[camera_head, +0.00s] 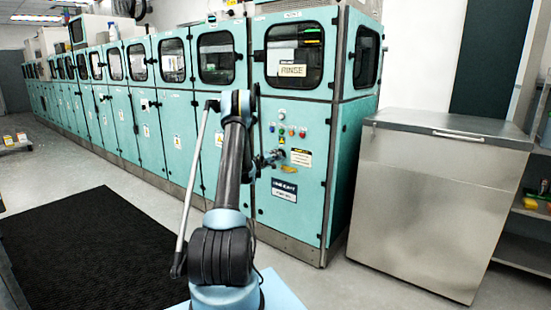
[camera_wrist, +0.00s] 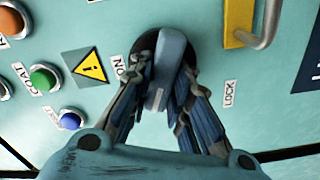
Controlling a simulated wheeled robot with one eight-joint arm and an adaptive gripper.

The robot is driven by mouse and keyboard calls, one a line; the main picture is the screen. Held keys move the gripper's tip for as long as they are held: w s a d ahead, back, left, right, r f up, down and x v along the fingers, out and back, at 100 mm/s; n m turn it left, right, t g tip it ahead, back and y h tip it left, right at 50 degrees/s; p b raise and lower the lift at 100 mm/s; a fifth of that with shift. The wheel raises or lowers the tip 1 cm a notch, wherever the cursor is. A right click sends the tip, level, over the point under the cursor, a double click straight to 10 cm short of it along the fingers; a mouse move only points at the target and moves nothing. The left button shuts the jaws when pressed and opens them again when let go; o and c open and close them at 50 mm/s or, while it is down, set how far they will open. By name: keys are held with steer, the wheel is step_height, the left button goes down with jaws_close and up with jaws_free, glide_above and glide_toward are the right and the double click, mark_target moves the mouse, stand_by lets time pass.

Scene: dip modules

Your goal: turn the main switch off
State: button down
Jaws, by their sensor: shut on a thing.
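The main switch's grey-blue handle (camera_wrist: 171,47) stands out from a dark round base on the teal panel in the wrist view. An ON label (camera_wrist: 120,67) is just left of it and a LOCK label (camera_wrist: 229,94) to its right. The handle runs up and down in this view, slightly tilted. My gripper (camera_wrist: 164,84) has its two fingers closed on the handle, one on each side, hiding part of it and its base. In the head view my gripper (camera_head: 270,159) is at the front panel of the end cabinet and covers most of the switch.
Orange, green (camera_wrist: 43,78) and blue (camera_wrist: 70,120) buttons and a yellow warning sign (camera_wrist: 90,68) sit left of the switch. A metal handle (camera_wrist: 265,25) on a yellow plate is at the upper right. A steel chest (camera_head: 430,200) stands right of the cabinet; a black mat (camera_head: 90,245) lies left.

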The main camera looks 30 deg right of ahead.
steer(key=shift+w+a+f+n, duration=0.1)
steer(key=shift+f+n, duration=0.05)
steer(key=shift+n, duration=0.95)
steer(key=shift+w+f+n, duration=0.1)
steer(key=shift+n, duration=1)
steer(key=c, duration=1.5)
jaws_free()
steer(key=shift+f, duration=0.1)
steer(key=shift+s, duration=0.1)
steer(key=v, duration=1.2)
